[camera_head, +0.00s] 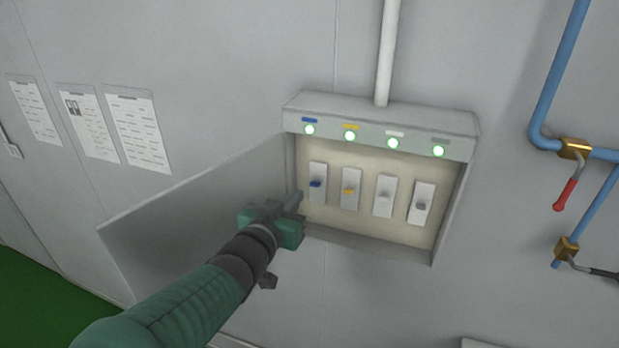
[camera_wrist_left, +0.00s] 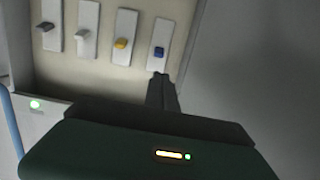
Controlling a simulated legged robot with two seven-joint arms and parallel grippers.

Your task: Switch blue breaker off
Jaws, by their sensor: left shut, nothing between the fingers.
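The blue breaker (camera_head: 316,184) is the leftmost switch in an open wall box (camera_head: 456,205). Its blue lever also shows in the left wrist view (camera_wrist_left: 160,51). A lit green lamp (camera_head: 310,130) sits above it under a blue label. My left gripper (camera_head: 298,197) is shut and empty, with its tips at the box's left edge, just beside and below the blue breaker. In the left wrist view the closed fingers (camera_wrist_left: 162,84) point toward the foot of the blue breaker's plate. I cannot tell whether they touch it. My right gripper is not in view.
Yellow (camera_head: 348,191), white (camera_head: 383,197) and grey (camera_head: 420,205) breakers stand to the right, each with a lit green lamp above. The box door (camera_head: 180,215) hangs open to the left, behind my left arm. Blue pipes with valves (camera_head: 568,190) run at the right.

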